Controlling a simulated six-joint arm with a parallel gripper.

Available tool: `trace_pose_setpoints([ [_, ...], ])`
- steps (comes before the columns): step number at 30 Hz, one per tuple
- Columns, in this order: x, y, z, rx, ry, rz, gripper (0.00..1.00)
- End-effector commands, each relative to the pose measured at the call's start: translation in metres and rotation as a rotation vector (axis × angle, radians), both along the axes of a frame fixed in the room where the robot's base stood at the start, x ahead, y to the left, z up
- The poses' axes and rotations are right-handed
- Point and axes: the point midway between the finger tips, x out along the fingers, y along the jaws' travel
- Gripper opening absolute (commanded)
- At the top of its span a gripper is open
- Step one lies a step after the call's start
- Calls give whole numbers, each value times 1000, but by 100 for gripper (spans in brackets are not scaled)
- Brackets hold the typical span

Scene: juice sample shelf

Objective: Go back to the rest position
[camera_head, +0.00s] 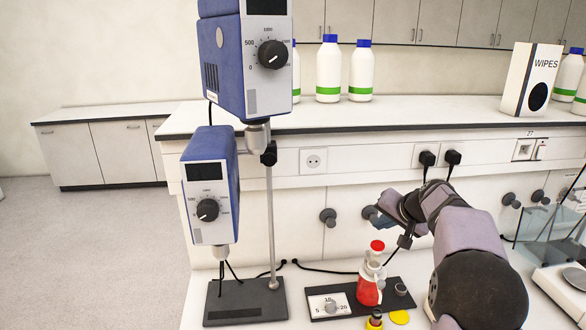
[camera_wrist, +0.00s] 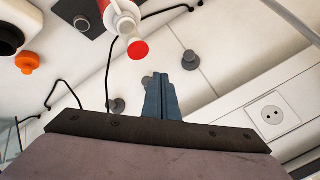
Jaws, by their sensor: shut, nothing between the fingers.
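My gripper (camera_head: 372,215) is raised in front of the bench's front panel, up and a little left of my forearm in the head view. In the wrist view my gripper (camera_wrist: 163,97) shows as two blue fingers pressed together, with nothing between them. A red and white bottle with a red cap (camera_head: 370,285) stands on the dark plate below my gripper. The red cap (camera_wrist: 137,49) shows near the top of the wrist view, apart from the fingers.
A stand (camera_head: 270,220) with blue control units is at left. A dark plate (camera_head: 345,297) carries a dial. A yellow disc (camera_head: 399,317) lies at the front. A balance (camera_head: 560,285) is at right. Black cables cross the worktop. White bottles (camera_head: 328,75) stand on the shelf.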

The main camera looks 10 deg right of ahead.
Motion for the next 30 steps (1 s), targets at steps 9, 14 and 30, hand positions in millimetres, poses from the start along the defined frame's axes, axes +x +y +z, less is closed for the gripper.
trace_pose_setpoints([
  [9,-90,95,-63,-71,240,185,0],
  [14,-173,142,-103,-145,402,326,0],
  [30,-365,180,-172,-337,701,629,0],
])
